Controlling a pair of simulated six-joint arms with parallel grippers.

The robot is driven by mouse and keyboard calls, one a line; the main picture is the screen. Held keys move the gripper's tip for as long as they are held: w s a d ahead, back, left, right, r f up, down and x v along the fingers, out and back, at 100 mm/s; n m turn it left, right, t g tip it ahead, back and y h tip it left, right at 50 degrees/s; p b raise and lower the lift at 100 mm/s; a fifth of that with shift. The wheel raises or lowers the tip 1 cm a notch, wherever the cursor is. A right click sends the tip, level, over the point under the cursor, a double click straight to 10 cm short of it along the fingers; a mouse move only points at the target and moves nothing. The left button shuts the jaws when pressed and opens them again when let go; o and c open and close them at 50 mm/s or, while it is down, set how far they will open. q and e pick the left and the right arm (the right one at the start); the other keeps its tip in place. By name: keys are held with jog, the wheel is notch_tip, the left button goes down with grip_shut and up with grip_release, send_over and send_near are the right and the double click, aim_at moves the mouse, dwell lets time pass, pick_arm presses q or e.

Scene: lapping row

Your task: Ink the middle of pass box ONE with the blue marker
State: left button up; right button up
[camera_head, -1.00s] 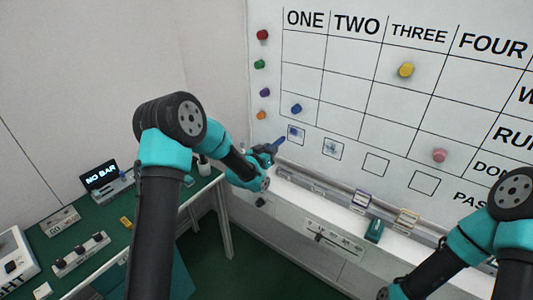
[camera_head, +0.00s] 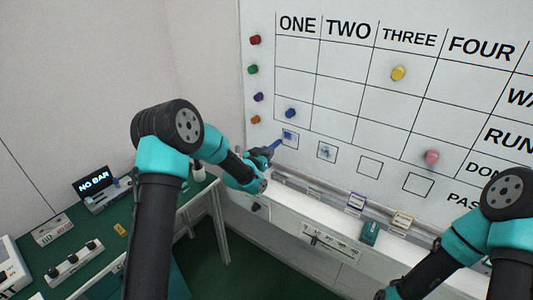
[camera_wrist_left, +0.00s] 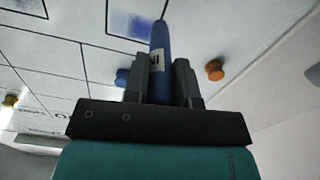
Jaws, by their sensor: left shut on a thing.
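The blue marker (camera_head: 274,146) is in my left gripper (camera_head: 267,151), which is shut on it. In the left wrist view the marker (camera_wrist_left: 159,55) stands between the two fingers (camera_wrist_left: 161,80), its tip end toward the whiteboard. Pass box ONE (camera_head: 290,139) is the small square below column ONE, with a blue ink patch in it. The marker's tip end is at the box's left side in the head view. In the wrist view it overlaps the edge of the inked box (camera_wrist_left: 130,20); I cannot tell whether it touches.
Pass box TWO (camera_head: 327,152) also holds blue ink; the boxes to its right look empty. A blue magnet (camera_head: 290,113) is just above box ONE, and an orange magnet (camera_head: 255,119) is to its left. A tray ledge (camera_head: 310,190) with a green eraser (camera_head: 370,232) runs below.

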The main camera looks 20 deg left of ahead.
pick_arm(q)
jog(key=shift+x, duration=0.9)
dwell(0.3)
jog(key=shift+d, duration=0.1)
jog(key=shift+s+d, duration=0.35)
jog(key=shift+d, duration=0.45)
jog(key=shift+s+d, duration=0.3)
jog(key=shift+d, duration=0.5)
jog(key=d, duration=0.1)
jog(key=s+d, duration=0.1)
jog(key=d, duration=0.1)
jog(key=shift+d, duration=0.25)
jog(key=shift+r, duration=0.1)
jog(key=shift+r, duration=0.4)
